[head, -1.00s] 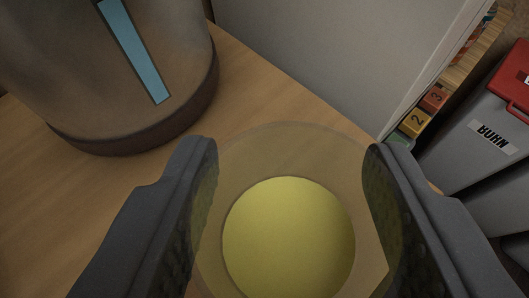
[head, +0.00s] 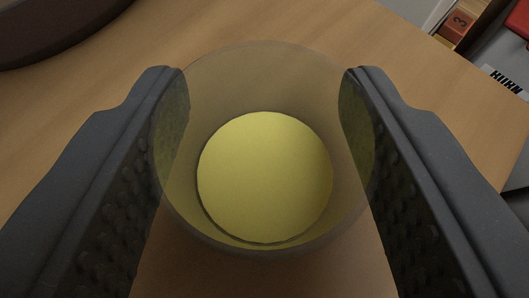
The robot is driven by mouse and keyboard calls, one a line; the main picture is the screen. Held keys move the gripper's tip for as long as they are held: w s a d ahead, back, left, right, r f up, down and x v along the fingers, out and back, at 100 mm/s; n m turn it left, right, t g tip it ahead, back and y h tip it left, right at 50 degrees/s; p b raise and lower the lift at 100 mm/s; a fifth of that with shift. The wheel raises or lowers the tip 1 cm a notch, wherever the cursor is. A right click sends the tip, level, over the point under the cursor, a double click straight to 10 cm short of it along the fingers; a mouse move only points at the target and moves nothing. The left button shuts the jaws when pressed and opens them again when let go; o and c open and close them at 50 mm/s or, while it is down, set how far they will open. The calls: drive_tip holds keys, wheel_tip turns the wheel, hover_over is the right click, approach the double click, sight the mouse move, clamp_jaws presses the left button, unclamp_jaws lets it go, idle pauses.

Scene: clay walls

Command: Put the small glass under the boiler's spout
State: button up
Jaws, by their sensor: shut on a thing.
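The small glass (head: 265,80) is see-through with a yellow disc, its bottom or contents, seen from above. My gripper (head: 262,85) is shut on the glass, with one dark finger on each side of it. The glass is over the wooden table; I cannot tell whether it touches the wood. The dark brown base of the boiler (head: 50,25) shows at the top left. Its upper body and its spout are out of view.
The wooden table (head: 250,20) is bare between the boiler and its right edge. Beyond that edge are a numbered block (head: 458,25), a grey bin (head: 495,65) with a label, and a bit of pale panel (head: 415,12).

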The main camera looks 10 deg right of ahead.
drive_tip(key=shift+f, duration=0.2)
drive_tip(key=o, duration=1)
drive_tip(key=shift+r, duration=0.15)
drive_tip(key=shift+s+r, duration=0.1)
drive_tip(key=shift+s, duration=0.05)
drive_tip(key=v, duration=1.1)
drive_tip(key=shift+s+a+r, duration=0.1)
drive_tip(key=shift+s+r, duration=0.05)
drive_tip(key=shift+s, duration=0.2)
